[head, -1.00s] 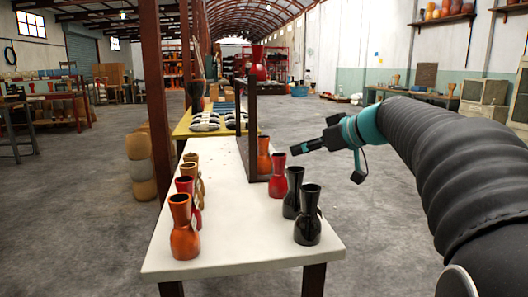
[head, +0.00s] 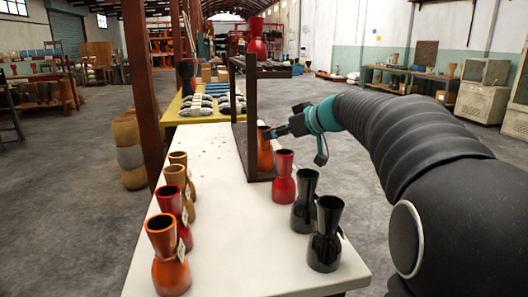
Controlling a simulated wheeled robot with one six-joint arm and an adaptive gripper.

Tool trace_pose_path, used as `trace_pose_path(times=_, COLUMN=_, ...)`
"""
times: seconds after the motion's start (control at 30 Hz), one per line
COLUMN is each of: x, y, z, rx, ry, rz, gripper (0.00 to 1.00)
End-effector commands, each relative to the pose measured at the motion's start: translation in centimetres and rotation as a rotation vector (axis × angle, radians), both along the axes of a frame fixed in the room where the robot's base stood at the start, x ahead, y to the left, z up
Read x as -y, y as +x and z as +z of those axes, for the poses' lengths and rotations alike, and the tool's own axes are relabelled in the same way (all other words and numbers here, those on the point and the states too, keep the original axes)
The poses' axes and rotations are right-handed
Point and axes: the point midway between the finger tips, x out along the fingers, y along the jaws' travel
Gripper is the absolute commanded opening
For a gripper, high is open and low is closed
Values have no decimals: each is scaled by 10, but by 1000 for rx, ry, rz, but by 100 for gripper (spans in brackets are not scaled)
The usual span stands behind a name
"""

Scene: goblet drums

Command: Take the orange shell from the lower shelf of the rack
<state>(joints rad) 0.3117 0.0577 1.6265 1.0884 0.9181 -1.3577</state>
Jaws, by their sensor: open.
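The orange shell (head: 265,158) stands upright low in the dark rack (head: 252,118), on the white table. My gripper (head: 270,132) reaches in from the right at the shell's upper part. It is open, and its fingertips overlap the shell's rim in the head view. I cannot tell whether they touch it or whether the shell is between them. Part of the shell is hidden by the gripper. A red goblet shape (head: 257,42) shows at the rack's top; I cannot tell if it stands on it or behind.
On the white table (head: 222,235), a red shell (head: 284,178) and two black shells (head: 305,203) (head: 325,236) stand close to the rack's right and front. Several orange, red and brown shells line the left edge, with an orange one (head: 168,258) nearest. The table's middle is clear.

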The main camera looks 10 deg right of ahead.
Motion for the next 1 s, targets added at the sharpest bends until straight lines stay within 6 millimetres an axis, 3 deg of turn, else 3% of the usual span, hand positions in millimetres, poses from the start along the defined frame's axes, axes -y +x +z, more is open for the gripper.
trace_pose_path(times=0.27, x=-9, y=11, z=-7, rx=-1, ry=0, rz=3, gripper=53)
trace_pose_path(times=0.6, x=-28, y=42, z=-28, rx=-1, ry=0, rz=5, gripper=53)
trace_pose_path(times=0.87, x=-30, y=45, z=-30, rx=0, ry=0, rz=4, gripper=53)
trace_pose_path(times=1.0, x=-30, y=45, z=-30, rx=0, ry=0, rz=4, gripper=18)
